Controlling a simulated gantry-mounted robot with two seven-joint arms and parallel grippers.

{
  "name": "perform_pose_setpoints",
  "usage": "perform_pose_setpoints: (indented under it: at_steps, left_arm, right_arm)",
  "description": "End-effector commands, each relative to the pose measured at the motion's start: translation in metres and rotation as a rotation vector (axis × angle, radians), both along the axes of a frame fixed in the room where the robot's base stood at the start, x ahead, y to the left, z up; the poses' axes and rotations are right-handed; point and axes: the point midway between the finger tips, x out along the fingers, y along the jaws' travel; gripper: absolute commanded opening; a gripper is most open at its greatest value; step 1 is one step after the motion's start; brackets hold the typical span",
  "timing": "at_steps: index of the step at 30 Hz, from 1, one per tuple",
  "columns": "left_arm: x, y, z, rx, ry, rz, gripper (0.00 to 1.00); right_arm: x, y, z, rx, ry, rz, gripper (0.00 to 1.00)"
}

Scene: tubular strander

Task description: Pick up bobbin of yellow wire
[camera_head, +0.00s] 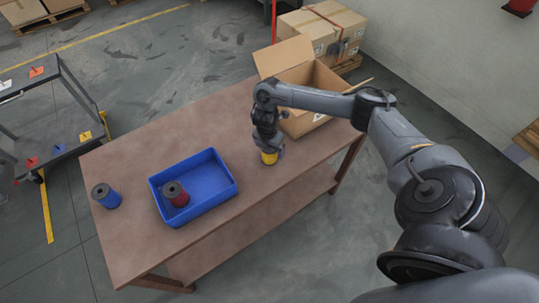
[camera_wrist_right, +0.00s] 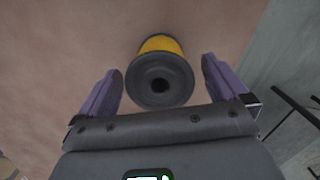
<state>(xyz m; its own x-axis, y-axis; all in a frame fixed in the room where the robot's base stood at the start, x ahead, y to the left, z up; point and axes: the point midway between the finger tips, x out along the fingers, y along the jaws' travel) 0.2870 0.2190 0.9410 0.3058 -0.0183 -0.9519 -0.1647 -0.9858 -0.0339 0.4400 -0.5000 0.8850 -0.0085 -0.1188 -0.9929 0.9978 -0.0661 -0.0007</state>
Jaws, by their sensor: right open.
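The bobbin of yellow wire (camera_head: 269,157) stands on the brown table, under my right gripper (camera_head: 268,146). In the right wrist view the yellow bobbin (camera_wrist_right: 160,75) shows its dark grey end flange with a round hole. My right gripper (camera_wrist_right: 160,88) is open there, with one purple finger on each side of the bobbin. A gap shows between each finger and the flange. In the head view the gripper hides the bobbin's top. My left gripper is not in view.
A blue tray (camera_head: 228,193) on the table (camera_head: 215,140) holds a red bobbin (camera_head: 177,195). A blue bobbin (camera_head: 106,196) stands left of it. An open cardboard box (camera_head: 300,62) stands behind my right gripper. A dark cart (camera_head: 50,150) is at the left.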

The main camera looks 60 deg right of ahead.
Motion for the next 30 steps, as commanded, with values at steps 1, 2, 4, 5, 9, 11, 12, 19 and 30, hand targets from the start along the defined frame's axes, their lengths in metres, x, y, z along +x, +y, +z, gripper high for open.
perform_pose_setpoints:
  at_steps: [1,2,4,5,9,11,12,19,30]
  left_arm:
    - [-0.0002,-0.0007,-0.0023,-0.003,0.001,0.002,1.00]
    - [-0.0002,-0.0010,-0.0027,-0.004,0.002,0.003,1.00]
    - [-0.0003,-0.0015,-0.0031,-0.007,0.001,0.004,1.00]
    - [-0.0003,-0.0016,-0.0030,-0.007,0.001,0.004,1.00]
    - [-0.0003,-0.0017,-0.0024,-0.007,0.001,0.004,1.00]
    - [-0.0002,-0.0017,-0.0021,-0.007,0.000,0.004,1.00]
    - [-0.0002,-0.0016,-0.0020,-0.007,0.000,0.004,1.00]
    - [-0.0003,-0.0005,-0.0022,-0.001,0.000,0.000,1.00]
    - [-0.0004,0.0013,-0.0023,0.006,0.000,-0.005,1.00]
  right_arm:
    - [-0.0009,-0.0009,-0.0071,-0.001,0.002,0.000,1.00]
    - [-0.0005,-0.0014,-0.0098,-0.001,0.001,0.000,1.00]
    - [-0.0004,-0.0023,-0.0139,-0.001,0.001,-0.001,1.00]
    - [-0.0003,-0.0025,-0.0148,-0.002,0.000,0.000,1.00]
    - [-0.0001,-0.0025,-0.0149,-0.002,0.000,0.001,1.00]
    - [-0.0001,-0.0024,-0.0149,-0.002,0.000,0.001,1.00]
    - [-0.0001,-0.0024,-0.0149,-0.002,-0.001,0.001,0.95]
    - [-0.0001,-0.0024,-0.0148,-0.002,-0.001,0.001,0.60]
    - [0.0004,-0.0025,-0.0141,-0.002,-0.002,0.000,0.29]
